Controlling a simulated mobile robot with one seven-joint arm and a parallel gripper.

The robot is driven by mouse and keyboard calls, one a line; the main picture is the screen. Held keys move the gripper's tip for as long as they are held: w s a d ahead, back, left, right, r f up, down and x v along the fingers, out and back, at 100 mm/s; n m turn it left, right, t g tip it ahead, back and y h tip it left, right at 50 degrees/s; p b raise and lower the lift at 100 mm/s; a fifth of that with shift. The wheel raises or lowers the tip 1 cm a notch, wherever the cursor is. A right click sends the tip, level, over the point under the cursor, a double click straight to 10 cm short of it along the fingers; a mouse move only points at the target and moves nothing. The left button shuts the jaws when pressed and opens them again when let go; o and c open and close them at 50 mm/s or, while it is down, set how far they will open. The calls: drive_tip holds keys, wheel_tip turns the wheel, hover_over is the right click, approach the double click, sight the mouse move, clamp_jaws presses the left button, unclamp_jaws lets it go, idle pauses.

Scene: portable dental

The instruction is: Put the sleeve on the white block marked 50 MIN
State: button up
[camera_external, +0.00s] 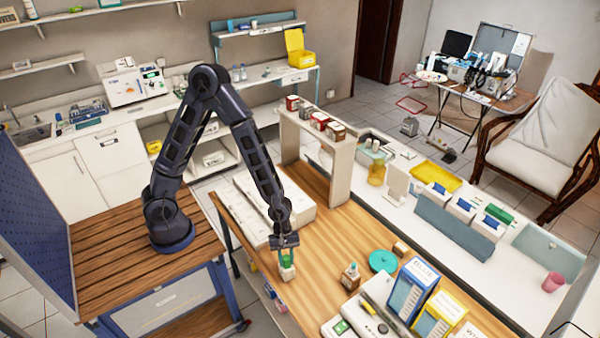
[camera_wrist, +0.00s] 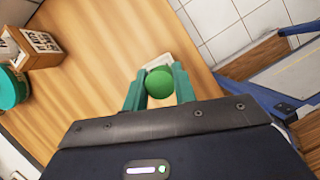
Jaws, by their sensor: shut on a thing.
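My gripper (camera_external: 286,258) points down over the near left part of the wooden counter. In the wrist view its two teal fingers (camera_wrist: 158,88) are shut on a green round-topped thing (camera_wrist: 160,82). A pale piece (camera_wrist: 155,62) shows just beyond it. In the external view a small green and white thing (camera_external: 287,272) sits under the fingers, at or just above the counter; I cannot tell if it touches. I cannot make out which thing is the sleeve. No 50 MIN marking is readable in either view.
Blue and yellow boxes (camera_external: 412,290) stand at the right. Bare wood (camera_external: 335,230) lies between.

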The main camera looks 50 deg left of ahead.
drive_tip(key=shift+f, duration=0.1)
drive_tip(key=o, duration=0.9)
drive_tip(key=shift+o, duration=0.2)
drive_tip(key=v, duration=1.2)
drive_tip(key=w+a+r+m+t+y, duration=0.1)
drive_tip(key=a+r+m+t+y, duration=0.3)
drive_tip(key=a, duration=0.6)
drive_tip(key=w+a+r+m+h, duration=0.1)
drive_tip(key=a+r+m, duration=0.2)
drive_tip(key=a+r, duration=0.5)
drive_tip(key=s+a+r+m, duration=0.2)
drive_tip(key=s+a, duration=0.2)
drive_tip(key=a, duration=0.3)
drive_tip(key=s+a+r+m+t, duration=0.1)
drive_tip(key=s+a+r+m, duration=0.1)
drive_tip(key=a, duration=0.5)
drive_tip(key=s+a+r+m+t+y, duration=0.1)
drive_tip(key=s+a+r+m, duration=0.1)
drive_tip(key=s+a, duration=0.4)
drive_tip(key=shift+s+a+r, duration=0.2)
drive_tip(key=shift+a+r, duration=0.5)
drive_tip(key=shift+r, duration=0.15)
